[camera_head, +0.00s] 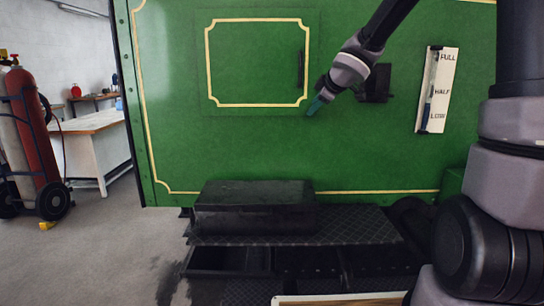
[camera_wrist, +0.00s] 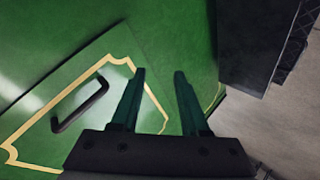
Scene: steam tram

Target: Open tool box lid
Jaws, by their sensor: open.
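A long black box, which looks like the tool box (camera_head: 255,207), sits on the dark tread-plate step (camera_head: 340,228) below the green tram side; its top looks closed. What looks like the same black box shows at the upper right of the wrist view (camera_wrist: 262,40). My gripper (camera_head: 316,106) is up in front of the green side, above and to the right of the box and apart from it. Its two fingers (camera_wrist: 159,78) are spread with nothing between them. No lid handle on the box can be made out.
A cream-outlined green panel (camera_head: 255,62) has a dark bar handle (camera_wrist: 80,104) left of my fingers. A level gauge (camera_head: 437,90) is at right. Gas cylinders (camera_head: 30,125) and a workbench (camera_head: 95,140) stand at left. Floor left of the step is clear.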

